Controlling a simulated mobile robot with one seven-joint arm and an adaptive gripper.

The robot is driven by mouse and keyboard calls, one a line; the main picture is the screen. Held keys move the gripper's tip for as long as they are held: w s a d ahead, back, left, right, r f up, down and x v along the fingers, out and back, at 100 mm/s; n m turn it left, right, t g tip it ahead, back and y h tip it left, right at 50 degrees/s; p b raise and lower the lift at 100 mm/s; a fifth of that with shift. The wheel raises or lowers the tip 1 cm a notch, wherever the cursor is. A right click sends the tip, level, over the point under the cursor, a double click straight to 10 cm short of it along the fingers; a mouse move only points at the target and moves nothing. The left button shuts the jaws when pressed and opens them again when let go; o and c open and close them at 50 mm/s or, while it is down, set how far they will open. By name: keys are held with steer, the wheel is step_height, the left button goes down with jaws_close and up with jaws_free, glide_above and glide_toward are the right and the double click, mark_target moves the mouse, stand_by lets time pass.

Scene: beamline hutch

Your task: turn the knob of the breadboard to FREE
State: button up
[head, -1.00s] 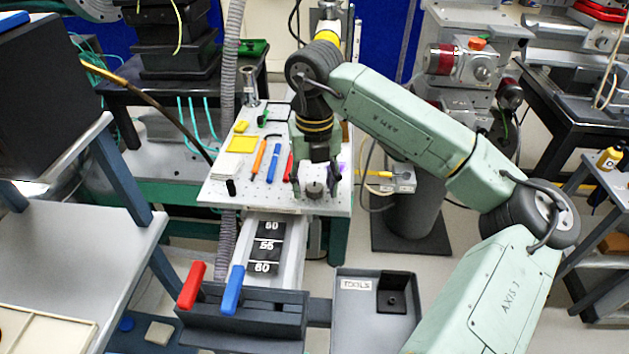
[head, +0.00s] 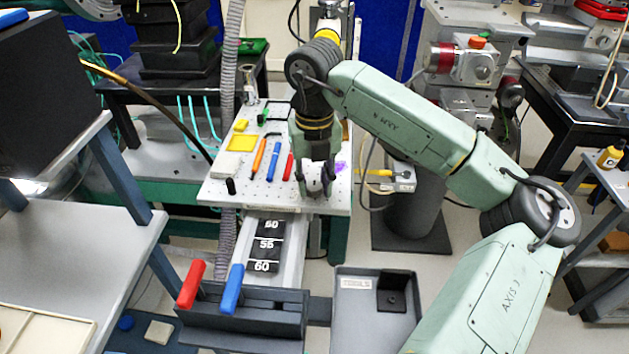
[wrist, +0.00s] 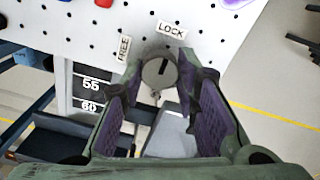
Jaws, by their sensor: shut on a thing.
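The white breadboard (head: 262,192) carries a round grey knob near its front edge, largely hidden by my gripper (head: 315,190) in the head view. In the wrist view the knob (wrist: 158,77) sits between my fingertips (wrist: 160,73), which are shut on it from both sides. The knob's dark mark points up and slightly right, towards the LOCK label (wrist: 171,30). The FREE label (wrist: 124,47) lies to the upper left of the knob.
Pens and a yellow block (head: 242,143) lie on the breadboard left of my gripper. A rack with red and blue handles (head: 232,290) and a TOOLS tray (head: 372,310) stand in front.

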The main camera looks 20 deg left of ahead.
steer(key=shift+f, duration=0.1)
steer(key=n+b, duration=0.3)
steer(key=shift+f+n+b, duration=0.1)
steer(key=shift+n+b, duration=0.25)
steer(key=shift+n, duration=0.05)
steer(key=n+b, duration=0.2)
steer(key=n, duration=0.2)
steer(key=shift+n, duration=0.3)
steer(key=n+b, duration=0.1)
steer(key=n, duration=0.3)
steer(key=shift+w+n, duration=0.1)
steer(key=shift+n, duration=0.2)
steer(key=n, duration=0.4)
steer(key=shift+r+n, duration=0.2)
steer(key=shift+n, duration=0.1)
steer(key=o, duration=1.1)
steer(key=shift+o, duration=0.2)
